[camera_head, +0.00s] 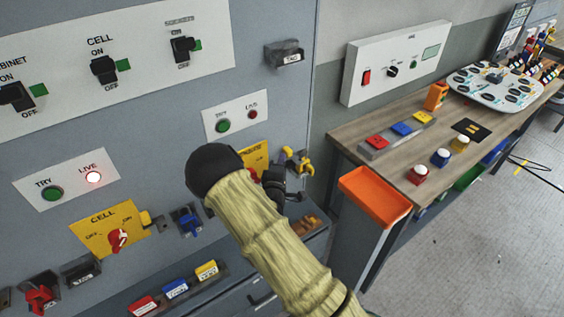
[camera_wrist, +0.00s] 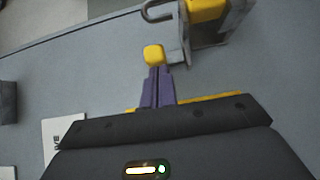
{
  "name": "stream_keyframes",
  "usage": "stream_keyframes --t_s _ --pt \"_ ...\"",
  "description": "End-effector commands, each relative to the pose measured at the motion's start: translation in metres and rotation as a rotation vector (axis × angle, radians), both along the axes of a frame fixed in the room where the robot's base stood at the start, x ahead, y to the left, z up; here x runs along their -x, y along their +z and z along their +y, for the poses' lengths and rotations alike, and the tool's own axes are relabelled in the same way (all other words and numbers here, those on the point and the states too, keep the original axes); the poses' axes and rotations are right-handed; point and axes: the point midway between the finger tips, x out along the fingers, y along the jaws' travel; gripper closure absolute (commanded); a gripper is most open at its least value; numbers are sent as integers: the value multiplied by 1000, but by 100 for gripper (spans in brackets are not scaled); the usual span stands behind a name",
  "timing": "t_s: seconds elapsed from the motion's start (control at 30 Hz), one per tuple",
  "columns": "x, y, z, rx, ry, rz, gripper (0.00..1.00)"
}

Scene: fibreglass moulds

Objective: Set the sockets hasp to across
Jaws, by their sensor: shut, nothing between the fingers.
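The sockets hasp shows in the wrist view as a yellow block (camera_wrist: 205,10) in a grey metal bracket at the top, with a bent metal loop to its left. In the head view yellow and grey hasp parts (camera_head: 300,160) show just beyond my gripper (camera_head: 284,180). My gripper is shut; its purple fingers (camera_wrist: 158,85) point up in the wrist view. A small yellow block sits at their tips, just left of the bracket; I cannot tell whether it touches the hasp. The yellow switch plate (camera_head: 254,158) is mostly hidden by my arm.
A TRY/LIVE panel (camera_head: 237,115) is above. To the left is the yellow CELL plate (camera_head: 100,230) with a red knob. Below, a shelf (camera_head: 180,290) holds coloured tags. An orange-topped bin (camera_head: 375,192) and a wooden bench (camera_head: 350,130) stand on the right.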

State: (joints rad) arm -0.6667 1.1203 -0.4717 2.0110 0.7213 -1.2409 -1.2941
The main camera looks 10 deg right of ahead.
Motion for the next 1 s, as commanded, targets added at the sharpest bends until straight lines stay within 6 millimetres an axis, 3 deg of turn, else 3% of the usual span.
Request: stream_keyframes --t_s 0.17,0.37,0.8,1.0 --pt "2 2 3 2 -10 -6 100" --pt "12 1 30 1 -11 -3 100" --pt "92 -2 55 1 -13 0 100" --pt "107 0 58 1 -15 -1 100"
